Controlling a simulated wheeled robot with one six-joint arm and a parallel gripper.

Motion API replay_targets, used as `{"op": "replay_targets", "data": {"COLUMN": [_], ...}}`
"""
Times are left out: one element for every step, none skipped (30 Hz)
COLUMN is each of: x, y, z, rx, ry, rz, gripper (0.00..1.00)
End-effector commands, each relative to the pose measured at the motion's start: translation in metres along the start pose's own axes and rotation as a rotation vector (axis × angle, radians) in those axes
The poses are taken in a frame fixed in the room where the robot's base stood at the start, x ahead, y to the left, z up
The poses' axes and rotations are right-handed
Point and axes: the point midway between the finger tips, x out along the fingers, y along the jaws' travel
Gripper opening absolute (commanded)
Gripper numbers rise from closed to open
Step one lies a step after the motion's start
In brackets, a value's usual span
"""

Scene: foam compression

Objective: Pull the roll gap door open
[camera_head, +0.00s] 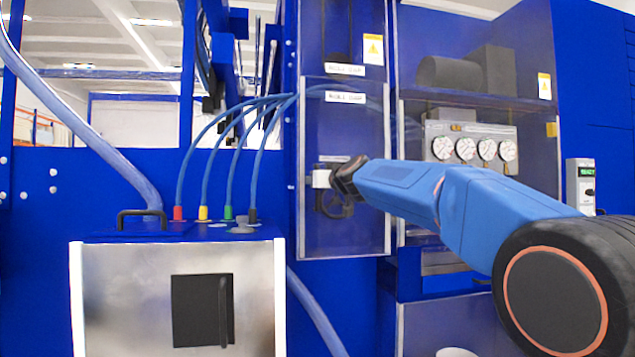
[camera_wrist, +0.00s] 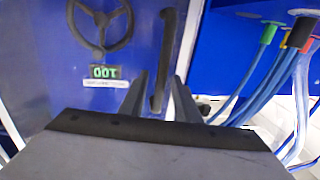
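The roll gap door (camera_head: 345,235) is a tall see-through panel with a pale frame on the blue machine, and it looks closed. In the wrist view the door (camera_wrist: 45,70) fills the left and middle. Its black bar handle (camera_wrist: 166,45) runs along the door near the pale edge. My gripper (camera_wrist: 159,95) is open, its two dark fingers pointing at the door, one on each side of the handle's near end in the picture. I cannot tell whether they touch it. In the head view my gripper (camera_head: 342,180) is in front of the door and hides the handle.
A handwheel (camera_wrist: 100,22) and green digital display (camera_wrist: 104,72) show by the handle. Blue hoses with coloured plugs (camera_head: 229,213) rise from a box (camera_head: 178,310) at left. Pressure gauges (camera_head: 465,149) are right of the door, behind my arm.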

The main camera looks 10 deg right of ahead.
Motion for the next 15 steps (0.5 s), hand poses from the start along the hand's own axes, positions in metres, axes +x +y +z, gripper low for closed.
{"op": "replay_targets", "data": {"x": [-0.0001,-0.0001,-0.0002,-0.0002,-0.0002,-0.0002,-0.0002,-0.0002,-0.0003,-0.0003,-0.0003,-0.0005,-0.0007,-0.0010,-0.0015], "y": [0.0000,-0.0001,-0.0001,-0.0001,-0.0001,0.0000,0.0000,0.0000,0.0000,0.0000,0.0000,0.0000,0.0000,0.0000,0.0000], "z": [0.0000,0.0000,0.0000,0.0000,0.0001,0.0001,0.0000,0.0001,0.0001,0.0001,0.0001,0.0001,0.0001,0.0001,0.0001], "rx": [0.000,0.000,0.000,0.000,0.000,0.000,0.000,0.000,0.000,0.000,0.000,0.000,0.000,0.000,0.000], "ry": [0.000,0.000,0.000,0.000,0.000,0.000,0.000,0.000,0.000,0.000,0.000,0.000,0.000,0.000,0.000], "rz": [0.000,0.000,0.000,0.000,0.000,0.000,0.000,0.000,0.000,0.000,0.000,-0.001,-0.001,-0.002,-0.004], "gripper": [0.29,0.25,0.15,0.08,0.01,0.00,0.00,0.00,0.00,0.00,0.00,0.00,0.00,0.00,0.00]}}
